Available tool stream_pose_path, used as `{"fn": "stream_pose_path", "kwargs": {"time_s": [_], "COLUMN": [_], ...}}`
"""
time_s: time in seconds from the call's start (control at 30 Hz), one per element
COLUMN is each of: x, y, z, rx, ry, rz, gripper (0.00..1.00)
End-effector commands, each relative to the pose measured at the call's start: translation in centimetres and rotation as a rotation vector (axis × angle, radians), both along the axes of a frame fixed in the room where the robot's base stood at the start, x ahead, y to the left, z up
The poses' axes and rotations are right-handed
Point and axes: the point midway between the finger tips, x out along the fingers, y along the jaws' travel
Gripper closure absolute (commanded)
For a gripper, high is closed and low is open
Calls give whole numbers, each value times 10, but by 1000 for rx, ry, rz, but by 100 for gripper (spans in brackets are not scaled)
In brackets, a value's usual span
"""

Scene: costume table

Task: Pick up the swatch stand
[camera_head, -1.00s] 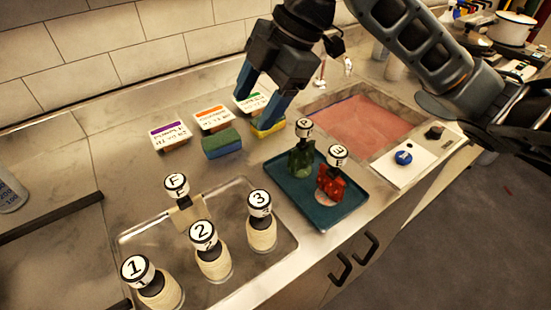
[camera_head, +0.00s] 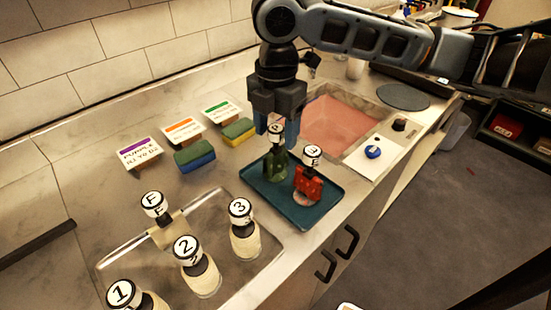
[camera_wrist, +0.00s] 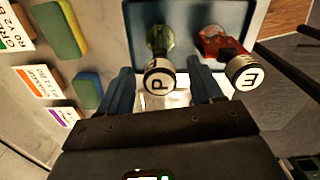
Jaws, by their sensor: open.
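No thing is plainly marked as the swatch stand, so I cannot tell which piece it is. A green piece with a round knob lettered P (camera_head: 277,164) stands on the dark blue tray (camera_head: 308,216). A red piece with a knob lettered E (camera_head: 308,186) stands to its right. My gripper (camera_head: 277,132) is open and points down above the green piece, partly covering its knob. In the wrist view the knob of the green piece (camera_wrist: 159,80) shows between the two blue fingers, with no grip visible. The red piece (camera_wrist: 222,46) is outside them.
A clear tray (camera_head: 120,252) at the front left holds bottles numbered 1, 2 and 3 and a beige piece lettered F (camera_head: 165,226). Cards and sponges (camera_head: 194,156) lie behind. A reddish basin (camera_head: 345,125) and a white panel (camera_head: 372,162) are to the right.

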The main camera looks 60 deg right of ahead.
Motion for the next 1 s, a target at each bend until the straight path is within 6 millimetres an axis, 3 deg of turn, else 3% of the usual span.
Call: {"fn": "stream_pose_path", "kwargs": {"time_s": [0.13,0.37,1.0], "x": [0,0,0], "y": [0,0,0], "z": [-12,-13,-13], "rx": [0,0,0], "ry": [0,-1,-2], "rz": [1,1,1], "gripper": [35,35,95]}}
